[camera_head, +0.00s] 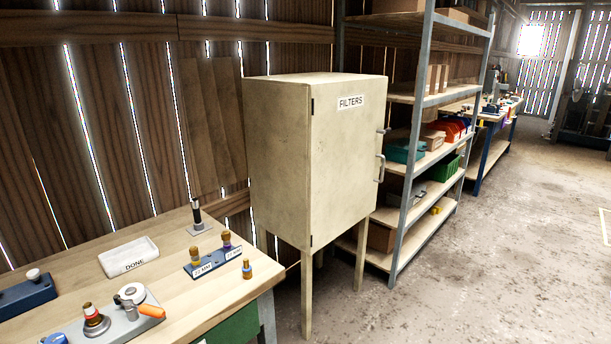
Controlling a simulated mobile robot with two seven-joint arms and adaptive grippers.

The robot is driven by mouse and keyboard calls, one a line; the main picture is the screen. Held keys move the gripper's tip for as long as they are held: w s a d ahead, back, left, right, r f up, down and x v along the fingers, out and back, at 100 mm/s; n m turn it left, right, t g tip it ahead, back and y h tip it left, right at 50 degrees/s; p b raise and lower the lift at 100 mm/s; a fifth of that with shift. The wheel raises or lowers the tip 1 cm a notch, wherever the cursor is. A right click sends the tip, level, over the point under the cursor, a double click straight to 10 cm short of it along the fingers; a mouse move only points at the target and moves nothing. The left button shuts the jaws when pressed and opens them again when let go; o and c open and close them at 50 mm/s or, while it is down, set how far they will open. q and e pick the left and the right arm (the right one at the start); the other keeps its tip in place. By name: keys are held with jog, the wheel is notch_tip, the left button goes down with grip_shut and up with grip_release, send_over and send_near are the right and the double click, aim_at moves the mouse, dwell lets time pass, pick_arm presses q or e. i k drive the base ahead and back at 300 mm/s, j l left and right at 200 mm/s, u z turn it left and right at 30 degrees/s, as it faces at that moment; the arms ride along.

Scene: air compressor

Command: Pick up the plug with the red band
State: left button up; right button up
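A small fitting with a brown top and a reddish band (93,318) stands on a grey plate (130,322) at the front left of the workbench; its details are too small to be sure. Two brown-topped plugs stand in a blue labelled block: one plain-looking (196,256) and one with a purple band (227,240). Another small plug, orange-brown with a bluish base (246,269), stands loose on the bench right of the block. Neither of my grippers is in view.
The wooden workbench (185,290) holds a white DONE tray (128,257), a blue block (28,297), an orange-handled tool (151,310) and a dark upright post (197,219). A beige FILTERS cabinet (290,160) stands right of it, then metal shelving (415,170). Open floor (500,270) lies right.

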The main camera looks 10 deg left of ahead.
aim_at(93, 316)
jog(key=u, duration=1.8)
